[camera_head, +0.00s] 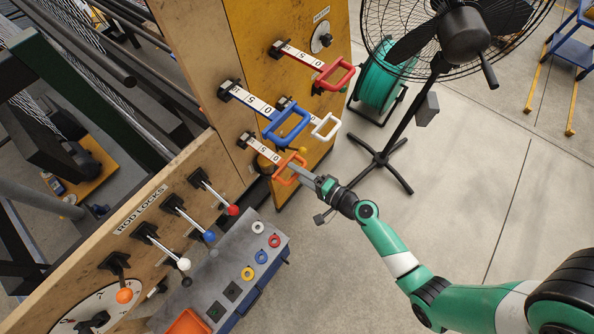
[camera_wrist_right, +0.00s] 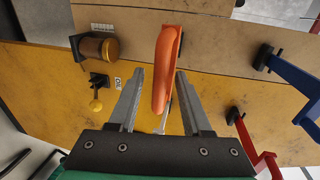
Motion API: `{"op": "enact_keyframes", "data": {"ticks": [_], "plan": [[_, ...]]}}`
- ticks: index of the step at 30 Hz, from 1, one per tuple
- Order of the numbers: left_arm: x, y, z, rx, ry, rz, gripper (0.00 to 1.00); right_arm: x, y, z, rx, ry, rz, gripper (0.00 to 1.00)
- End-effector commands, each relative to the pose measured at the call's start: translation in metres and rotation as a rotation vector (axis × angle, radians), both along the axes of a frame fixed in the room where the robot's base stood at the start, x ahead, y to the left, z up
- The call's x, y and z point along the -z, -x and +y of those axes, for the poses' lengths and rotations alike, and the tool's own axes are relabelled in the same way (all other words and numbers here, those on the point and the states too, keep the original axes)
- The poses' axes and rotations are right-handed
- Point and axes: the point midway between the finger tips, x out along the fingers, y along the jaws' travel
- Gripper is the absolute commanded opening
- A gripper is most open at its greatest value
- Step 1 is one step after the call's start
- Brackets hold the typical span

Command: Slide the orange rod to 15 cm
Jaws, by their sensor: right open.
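The orange rod's handle (camera_head: 284,174) is at the end of a white marked strip (camera_head: 262,150) that comes out of the wooden panel. My right gripper (camera_head: 303,172) reaches the handle from the lower right. In the wrist view the orange handle (camera_wrist_right: 167,62) stands between the two fingers of my right gripper (camera_wrist_right: 159,76). The fingers are apart, with a gap on the left side of the handle; I cannot tell whether the right finger touches it. The far marks on the strip are hard to read. My left gripper is not in view.
Blue (camera_head: 287,127), white (camera_head: 325,126) and red (camera_head: 336,75) handles stick out close above. The rod lock levers, including an orange-tipped one (camera_head: 123,295), sit lower left beside a grey button box (camera_head: 225,268). A fan (camera_head: 462,35) stands behind.

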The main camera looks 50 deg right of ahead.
Motion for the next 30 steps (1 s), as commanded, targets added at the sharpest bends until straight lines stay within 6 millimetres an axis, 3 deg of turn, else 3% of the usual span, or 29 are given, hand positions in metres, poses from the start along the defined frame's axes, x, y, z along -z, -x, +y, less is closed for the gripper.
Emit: {"op": "enact_keyframes", "data": {"ticks": [8, 16, 30], "plan": [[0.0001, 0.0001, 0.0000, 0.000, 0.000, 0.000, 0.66, 0.0007, -0.0024, 0.0003, 0.000, 0.000, 0.001, 0.49], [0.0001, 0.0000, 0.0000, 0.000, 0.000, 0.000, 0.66, 0.0006, -0.0022, 0.0002, 0.000, 0.000, 0.000, 0.00], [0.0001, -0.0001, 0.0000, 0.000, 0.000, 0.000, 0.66, 0.0007, -0.0021, 0.0003, 0.000, 0.000, 0.000, 0.00]]}}
